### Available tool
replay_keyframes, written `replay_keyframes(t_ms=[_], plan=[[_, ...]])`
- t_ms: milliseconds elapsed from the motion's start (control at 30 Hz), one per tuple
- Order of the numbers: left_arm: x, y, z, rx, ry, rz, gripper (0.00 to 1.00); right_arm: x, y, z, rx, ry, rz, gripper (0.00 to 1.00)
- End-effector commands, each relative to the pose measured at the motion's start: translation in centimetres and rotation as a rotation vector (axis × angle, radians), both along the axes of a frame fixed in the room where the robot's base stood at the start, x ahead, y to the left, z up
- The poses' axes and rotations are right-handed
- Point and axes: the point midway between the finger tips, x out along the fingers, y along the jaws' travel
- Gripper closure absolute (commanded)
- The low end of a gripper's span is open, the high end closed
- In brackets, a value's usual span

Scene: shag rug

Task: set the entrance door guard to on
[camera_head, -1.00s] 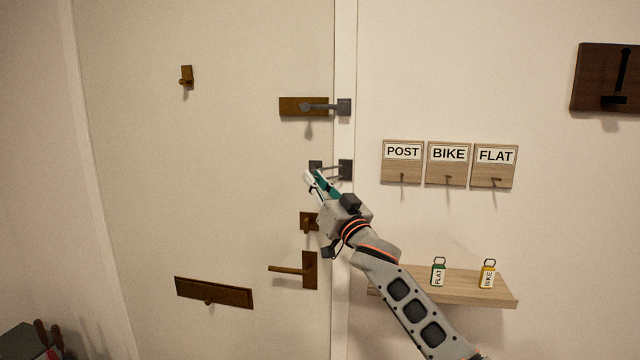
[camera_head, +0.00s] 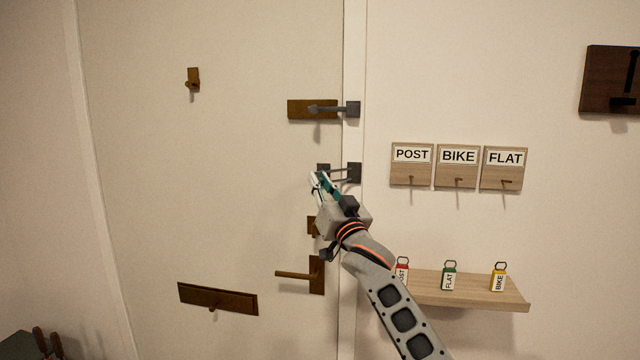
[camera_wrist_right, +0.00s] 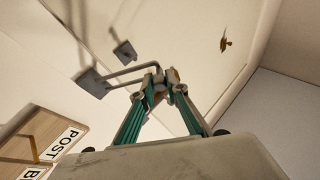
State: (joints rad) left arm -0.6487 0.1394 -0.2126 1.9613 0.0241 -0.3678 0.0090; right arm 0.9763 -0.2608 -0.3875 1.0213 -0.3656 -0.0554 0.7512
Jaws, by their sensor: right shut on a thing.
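The door guard has a dark wall plate (camera_head: 354,172) on the frame, a thin metal bar (camera_head: 341,174) reaching left from it, and a small dark plate (camera_head: 323,168) on the door. In the right wrist view the bar (camera_wrist_right: 128,71) runs from the frame plate (camera_wrist_right: 92,83) to my fingertips, and the door plate (camera_wrist_right: 124,53) stands apart from it. My right gripper (camera_head: 321,181) is shut on the bar's free end; its green-sided fingers also show in the wrist view (camera_wrist_right: 160,88). The fingers partly hide the bar's end. My left gripper is not in view.
Another latch (camera_head: 300,109) sits above, with a door handle (camera_head: 317,275) and mail flap (camera_head: 217,299) below. Labelled hook boards (camera_head: 411,180) and a shelf (camera_head: 470,291) with key tags are at the right. A dark wall board (camera_head: 606,80) is at upper right.

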Motion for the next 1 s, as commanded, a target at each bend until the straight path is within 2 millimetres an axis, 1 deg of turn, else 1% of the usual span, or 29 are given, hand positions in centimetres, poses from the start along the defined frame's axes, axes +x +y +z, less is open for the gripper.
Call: replay_keyframes(t_ms=[67, 100, 167, 533, 667, 767, 1000], plan=[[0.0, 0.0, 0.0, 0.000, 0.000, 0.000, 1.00, 0.0, 0.0, 0.1, 0.001, -0.001, 0.000, 1.00], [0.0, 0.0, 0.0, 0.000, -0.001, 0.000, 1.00, 0.0, 0.0, 0.1, 0.001, -0.001, 0.000, 0.84], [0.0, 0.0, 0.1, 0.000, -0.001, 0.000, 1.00, 0.0, -0.1, 0.1, 0.001, -0.001, 0.000, 0.69], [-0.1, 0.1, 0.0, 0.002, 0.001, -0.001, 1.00, 0.0, -0.1, 0.0, -0.001, 0.000, 0.000, 0.69], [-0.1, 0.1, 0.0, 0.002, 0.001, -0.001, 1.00, -0.5, -0.5, -0.4, -0.001, 0.000, -0.003, 0.69], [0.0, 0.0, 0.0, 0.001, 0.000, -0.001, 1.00, -1.2, -0.9, -0.7, 0.000, 0.000, -0.003, 0.69], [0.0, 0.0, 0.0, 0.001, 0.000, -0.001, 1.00, -4.2, -2.3, -2.1, 0.001, -0.001, -0.001, 0.69]])
